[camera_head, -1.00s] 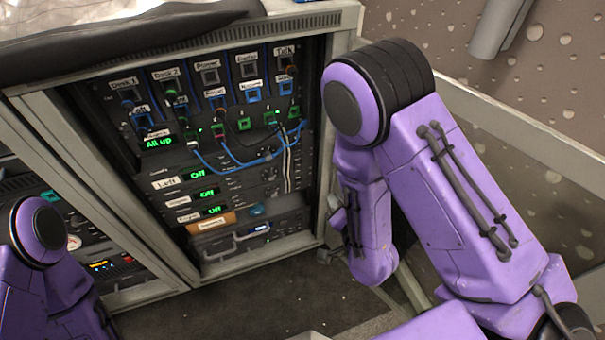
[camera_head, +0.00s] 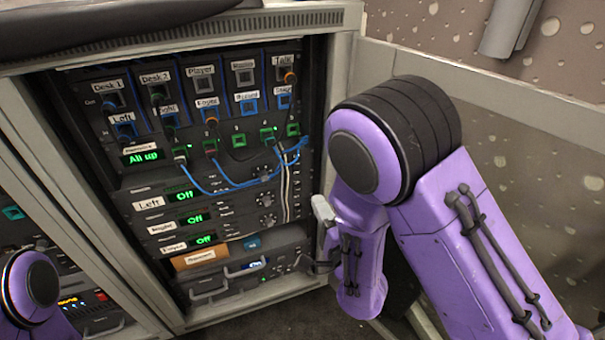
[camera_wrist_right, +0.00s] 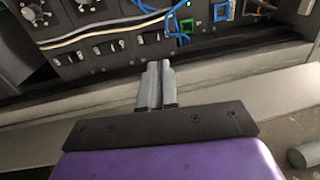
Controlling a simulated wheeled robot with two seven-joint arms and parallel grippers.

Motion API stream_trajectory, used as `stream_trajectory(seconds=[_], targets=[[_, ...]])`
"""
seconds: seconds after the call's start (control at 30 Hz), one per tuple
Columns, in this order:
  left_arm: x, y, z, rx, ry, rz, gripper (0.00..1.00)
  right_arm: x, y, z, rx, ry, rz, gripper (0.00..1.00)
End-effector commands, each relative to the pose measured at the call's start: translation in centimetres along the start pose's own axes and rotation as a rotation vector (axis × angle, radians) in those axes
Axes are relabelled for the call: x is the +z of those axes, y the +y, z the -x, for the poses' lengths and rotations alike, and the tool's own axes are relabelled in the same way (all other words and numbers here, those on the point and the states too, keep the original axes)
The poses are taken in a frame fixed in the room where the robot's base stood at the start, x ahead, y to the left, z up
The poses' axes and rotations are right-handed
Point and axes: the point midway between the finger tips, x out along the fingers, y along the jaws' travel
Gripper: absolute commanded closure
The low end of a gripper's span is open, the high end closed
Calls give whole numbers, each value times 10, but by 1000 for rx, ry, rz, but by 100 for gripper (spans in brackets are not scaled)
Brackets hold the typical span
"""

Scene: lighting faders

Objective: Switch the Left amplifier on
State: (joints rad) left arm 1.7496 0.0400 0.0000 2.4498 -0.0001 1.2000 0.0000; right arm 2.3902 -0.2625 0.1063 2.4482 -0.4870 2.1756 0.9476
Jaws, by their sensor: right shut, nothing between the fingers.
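The Left amplifier (camera_head: 148,204) is a dark rack unit with a white "Left" label and a green display (camera_head: 186,194) reading "Off". Two similar units below it also read "Off". My right gripper (camera_head: 322,210) is shut and empty, at the rack's right front edge, to the right of the amplifiers. In the right wrist view its grey fingers (camera_wrist_right: 157,68) are together, pointing at the rack front, with several black switches (camera_wrist_right: 105,48) beyond the tips. I cannot tell which switch belongs to the Left unit. My left gripper is not in view.
Blue and white cables (camera_head: 230,188) hang across the patch panel and beside the amplifiers. A green socket (camera_wrist_right: 185,27) and blue cables are close beyond my right fingertips. Handled units (camera_head: 208,290) sit low in the rack. A pale partition (camera_head: 440,75) stands to the right.

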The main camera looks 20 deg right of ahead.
Motion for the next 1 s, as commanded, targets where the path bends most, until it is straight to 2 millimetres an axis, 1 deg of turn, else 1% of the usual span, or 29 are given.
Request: stream_trajectory(seconds=[0.03,0.1,0.3,0.4,0.5,0.6,0.7,0.93,1.0], targets=[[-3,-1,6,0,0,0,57,0,-3,-12,-2,2,-2,100],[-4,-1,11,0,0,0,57,0,-4,-27,-1,1,0,100],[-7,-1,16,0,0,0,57,0,-2,-71,-2,1,0,100],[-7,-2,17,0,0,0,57,0,0,-89,0,0,0,100],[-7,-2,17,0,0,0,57,0,0,-102,0,0,1,100],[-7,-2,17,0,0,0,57,0,0,-110,1,0,1,100],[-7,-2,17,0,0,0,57,0,1,-112,2,-1,1,100],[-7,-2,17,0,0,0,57,0,1,-112,2,-1,2,100],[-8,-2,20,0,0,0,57,-2,-1,-112,6,3,2,100]])
